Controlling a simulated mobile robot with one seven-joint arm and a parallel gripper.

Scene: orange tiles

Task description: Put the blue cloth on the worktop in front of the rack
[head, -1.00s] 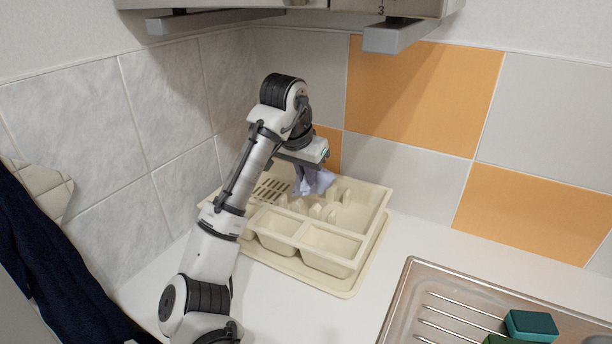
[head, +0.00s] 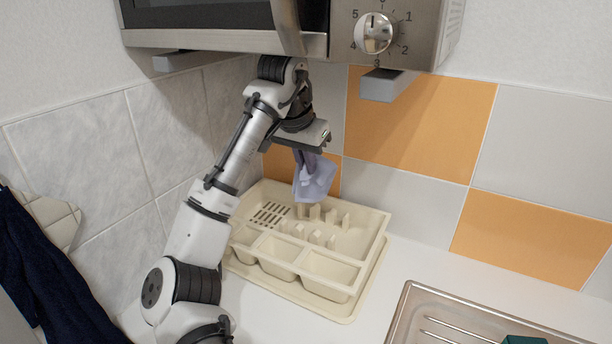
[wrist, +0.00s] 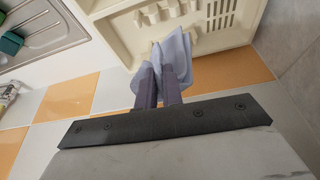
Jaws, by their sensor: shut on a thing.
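The blue cloth (head: 314,178) is pale blue-lavender and hangs crumpled from my gripper (head: 306,152) above the back part of the cream rack (head: 341,291). My gripper is shut on the cloth's upper part. In the wrist view, the cloth (wrist: 173,50) spreads beyond the two dark fingers of my gripper (wrist: 160,75), and the rack (wrist: 112,38) lies below it. The rack has a slotted area, upright pegs and several open compartments. The white worktop (head: 268,296) shows in front of the rack.
A microwave (head: 240,40) hangs above, close over my arm. A dark cloth (head: 45,270) hangs at the left. Tiled walls stand behind and to the left.

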